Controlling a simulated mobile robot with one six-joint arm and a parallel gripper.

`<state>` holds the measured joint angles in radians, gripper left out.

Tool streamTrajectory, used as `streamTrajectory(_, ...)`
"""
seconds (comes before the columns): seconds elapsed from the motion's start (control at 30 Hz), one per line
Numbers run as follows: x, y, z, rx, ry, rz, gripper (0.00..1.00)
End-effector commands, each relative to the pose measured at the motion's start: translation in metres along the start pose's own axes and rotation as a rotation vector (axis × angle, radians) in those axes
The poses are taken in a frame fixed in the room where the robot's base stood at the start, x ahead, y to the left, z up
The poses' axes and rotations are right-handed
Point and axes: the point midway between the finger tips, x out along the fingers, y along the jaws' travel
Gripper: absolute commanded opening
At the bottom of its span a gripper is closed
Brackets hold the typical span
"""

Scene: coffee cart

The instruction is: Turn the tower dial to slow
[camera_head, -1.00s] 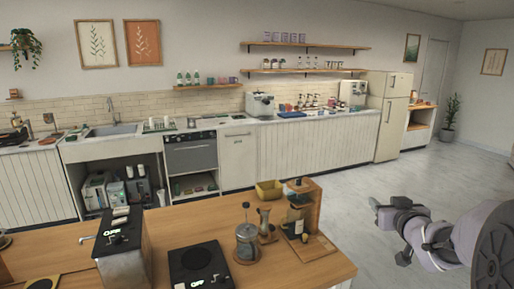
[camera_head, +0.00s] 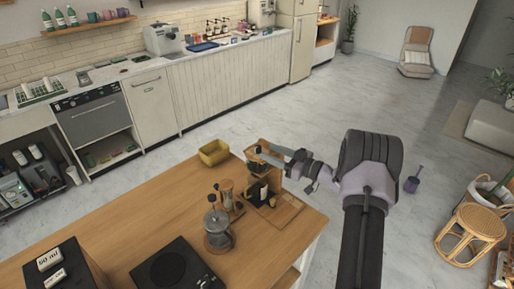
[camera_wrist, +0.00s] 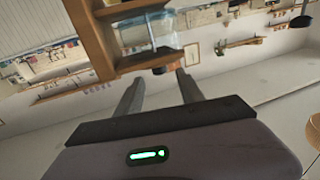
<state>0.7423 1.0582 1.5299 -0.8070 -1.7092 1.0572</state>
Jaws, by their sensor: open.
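The wooden tower (camera_head: 267,148) stands near the far right corner of the wooden counter, with dark parts on its shelves. A small dark round part (camera_head: 259,149) shows at its top; I cannot read any dial setting on it. My gripper (camera_head: 277,153) is at the tower's upper part, coming from the right, open. In the wrist view, the two fingers (camera_wrist: 160,84) are apart, with the tower's wooden frame (camera_wrist: 90,35) ahead and to the left. A small dark part (camera_wrist: 163,70) shows beyond the gap between the fingertips. I cannot tell whether the fingers touch anything.
A glass press (camera_head: 217,232), a glass carafe (camera_head: 227,193) and a yellow bin (camera_head: 213,153) stand left of the tower. A black scale (camera_head: 172,272) and a dark box (camera_head: 60,270) are nearer.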

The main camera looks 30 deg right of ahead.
Motion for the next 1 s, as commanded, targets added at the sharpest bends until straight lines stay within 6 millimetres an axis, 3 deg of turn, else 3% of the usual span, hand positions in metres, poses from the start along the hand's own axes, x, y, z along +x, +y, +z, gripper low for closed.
streamTrajectory(0.1,0.026,-0.001,0.001,-0.001,0.0,-0.003,0.45)
streamTrajectory(0.3,0.053,0.0,0.0,-0.001,0.0,0.0,0.45)
streamTrajectory(0.67,0.059,0.0,-0.001,0.0,0.0,0.001,0.45)
streamTrajectory(0.9,0.059,0.0,-0.001,0.0,0.0,0.001,0.0)
streamTrajectory(1.0,0.059,0.0,-0.001,0.0,0.0,0.001,0.0)
